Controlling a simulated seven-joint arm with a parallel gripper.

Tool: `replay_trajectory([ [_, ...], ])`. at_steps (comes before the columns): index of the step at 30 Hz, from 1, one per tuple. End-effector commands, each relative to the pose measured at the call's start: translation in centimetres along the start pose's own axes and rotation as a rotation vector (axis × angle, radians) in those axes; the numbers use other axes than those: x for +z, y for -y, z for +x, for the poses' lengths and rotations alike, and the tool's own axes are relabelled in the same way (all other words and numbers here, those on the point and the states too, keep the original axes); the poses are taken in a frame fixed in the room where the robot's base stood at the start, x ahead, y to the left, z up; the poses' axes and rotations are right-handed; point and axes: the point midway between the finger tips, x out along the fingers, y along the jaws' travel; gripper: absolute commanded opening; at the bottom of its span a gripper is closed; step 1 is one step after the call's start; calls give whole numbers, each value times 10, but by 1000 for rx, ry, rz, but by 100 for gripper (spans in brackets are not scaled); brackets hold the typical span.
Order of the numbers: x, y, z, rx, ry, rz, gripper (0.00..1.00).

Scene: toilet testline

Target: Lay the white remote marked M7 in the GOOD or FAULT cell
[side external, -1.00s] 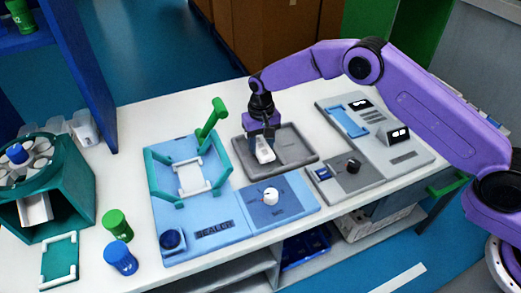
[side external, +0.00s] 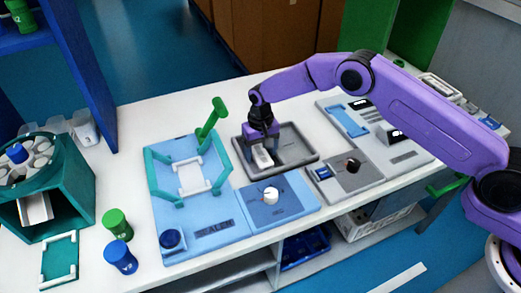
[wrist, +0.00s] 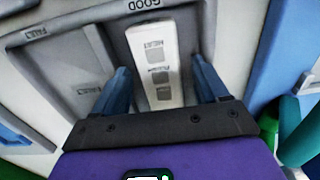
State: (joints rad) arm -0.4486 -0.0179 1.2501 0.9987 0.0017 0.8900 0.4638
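The white remote (wrist: 155,62) lies in the cell under the GOOD label (wrist: 143,4) of the grey tray (side external: 293,145). Grey buttons with dark lettering show on its face; I cannot make out an M7 mark. It also shows as a small white block (side external: 262,158) in the side view. My gripper (wrist: 161,66) is low over the tray, with its blue fingers spread on either side of the remote and gaps visible between. In the side view, my gripper (side external: 263,151) is over the tray's left part. The FAULT cell (wrist: 62,65) is empty, beyond a dividing wall.
A blue sealer fixture (side external: 215,228) with teal frame and green lever stands left of the tray. A grey panel with a black knob (side external: 352,166) is at its right. Green (side external: 117,225) and blue (side external: 121,258) containers stand at the front left.

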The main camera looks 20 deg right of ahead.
Motion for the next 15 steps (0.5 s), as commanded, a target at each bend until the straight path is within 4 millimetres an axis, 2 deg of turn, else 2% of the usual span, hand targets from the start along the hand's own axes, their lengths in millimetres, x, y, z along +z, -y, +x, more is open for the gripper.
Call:
replay_trajectory([
  [5,0,0,-5,-1,-2,0,74],
  [8,-1,0,-15,-2,-3,0,74],
  [15,-1,0,-62,-1,-4,1,74],
])
